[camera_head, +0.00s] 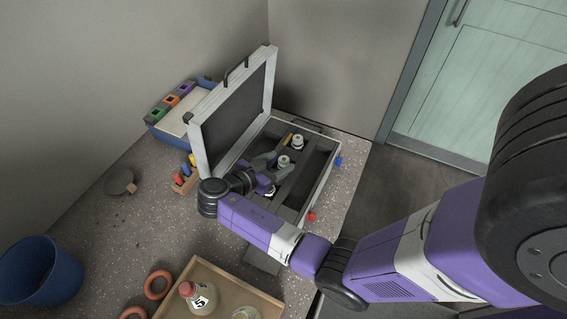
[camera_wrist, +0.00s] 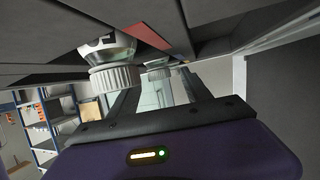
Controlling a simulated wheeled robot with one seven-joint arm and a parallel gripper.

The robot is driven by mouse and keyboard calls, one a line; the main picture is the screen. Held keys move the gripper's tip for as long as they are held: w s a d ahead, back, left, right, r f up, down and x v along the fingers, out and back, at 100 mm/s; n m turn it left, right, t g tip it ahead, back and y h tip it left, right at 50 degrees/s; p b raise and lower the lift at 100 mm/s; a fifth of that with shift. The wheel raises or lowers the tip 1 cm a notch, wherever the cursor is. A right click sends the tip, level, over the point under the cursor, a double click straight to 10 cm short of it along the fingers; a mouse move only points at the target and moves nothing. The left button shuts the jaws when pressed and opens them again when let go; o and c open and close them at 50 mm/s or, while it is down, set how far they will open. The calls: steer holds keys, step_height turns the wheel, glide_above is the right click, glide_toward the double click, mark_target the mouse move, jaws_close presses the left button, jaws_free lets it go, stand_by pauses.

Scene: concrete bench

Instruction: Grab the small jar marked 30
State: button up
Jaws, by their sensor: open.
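Several small white-capped jars stand in the open case (camera_head: 318,197): a back jar (camera_head: 297,142), a middle jar (camera_head: 283,161) and one partly hidden near my gripper. I cannot read a 30 on any of them. My gripper (camera_head: 272,166) is open and low over the case, with its fingers near the middle jar. In the wrist view, the fingers of my gripper (camera_wrist: 160,88) are apart. A near jar (camera_wrist: 114,74) with a ribbed white cap and a partly seen dark-marked label is left of them. Another jar (camera_wrist: 157,70) shows farther off, between the fingers in the picture.
The raised case lid (camera_head: 235,105) stands left of the jars. A blue bin (camera_head: 40,275), orange rings (camera_head: 157,285) and a wooden tray (camera_head: 235,287) with a bottle marked 15 (camera_head: 205,299) are at the front left.

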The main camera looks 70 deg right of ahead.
steer(key=shift+s+d+f, duration=0.1)
steer(key=shift+d+f, duration=0.05)
steer(key=shift+d, duration=0.1)
jaws_close()
